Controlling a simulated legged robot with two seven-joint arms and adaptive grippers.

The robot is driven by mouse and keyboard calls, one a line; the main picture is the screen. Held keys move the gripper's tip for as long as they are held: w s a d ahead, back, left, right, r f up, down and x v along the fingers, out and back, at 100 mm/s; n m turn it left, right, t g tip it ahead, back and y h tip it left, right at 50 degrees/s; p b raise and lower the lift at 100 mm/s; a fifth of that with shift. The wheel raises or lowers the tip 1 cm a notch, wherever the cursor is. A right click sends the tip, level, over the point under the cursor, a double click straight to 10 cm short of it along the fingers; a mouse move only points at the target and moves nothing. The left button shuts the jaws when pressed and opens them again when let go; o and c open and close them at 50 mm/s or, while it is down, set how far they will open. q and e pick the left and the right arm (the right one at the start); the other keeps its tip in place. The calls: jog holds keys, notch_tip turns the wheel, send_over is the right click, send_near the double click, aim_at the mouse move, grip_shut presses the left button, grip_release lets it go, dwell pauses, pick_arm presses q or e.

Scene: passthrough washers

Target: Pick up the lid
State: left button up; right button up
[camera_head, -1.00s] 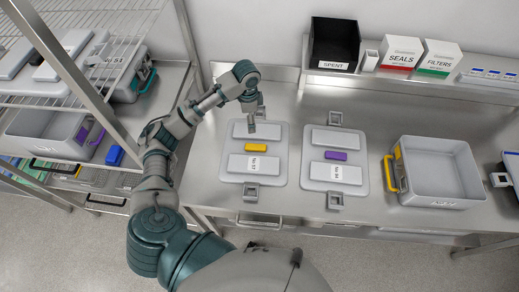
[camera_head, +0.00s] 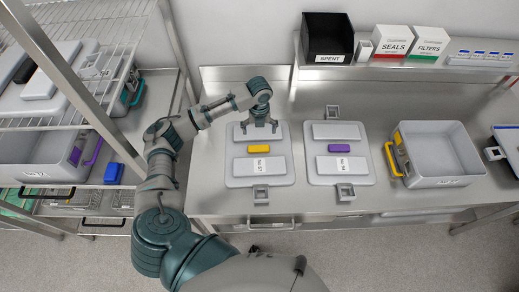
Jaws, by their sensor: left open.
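Two grey lids lie flat on the steel bench. The left lid (camera_head: 238,171) has a yellow block (camera_head: 259,149) at its middle and a white label on its front panel. The right lid (camera_head: 365,174) has a purple block (camera_head: 345,150) at its middle and a similar label. My left gripper (camera_head: 259,130) is open, pointing down over the back part of the left lid, behind the yellow block. I cannot tell whether its fingertips touch the lid. My right gripper is out of view.
An open grey bin (camera_head: 437,152) with a yellow latch stands to the right of the lids. A black SPENT bin (camera_head: 327,38) and SEALS and FILTERS boxes (camera_head: 431,42) sit on the back shelf. A wire rack with bins (camera_head: 37,150) stands at the left.

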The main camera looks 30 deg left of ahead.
pick_arm(q)
send_over(258, 148)
jog(key=w, duration=0.1)
jog(key=f, duration=0.5)
jog(key=shift+a+f, duration=0.15)
jog(key=shift+a, duration=0.2)
jog(key=shift+d+f, duration=0.1)
jog(key=shift+f, duration=0.45)
jog(key=f, duration=0.3)
jog(key=f+p, duration=0.1)
jog(key=shift+s+d+f, duration=0.2)
jog(key=shift+s+d, duration=0.15)
jog(key=shift+f, duration=0.3)
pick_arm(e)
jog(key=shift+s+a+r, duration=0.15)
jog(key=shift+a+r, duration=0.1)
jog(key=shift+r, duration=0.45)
pick_arm(q)
jog(key=shift+a, duration=0.15)
jog(key=c, duration=1.4)
jog(key=shift+c, duration=0.3)
jog(key=shift+r, duration=0.1)
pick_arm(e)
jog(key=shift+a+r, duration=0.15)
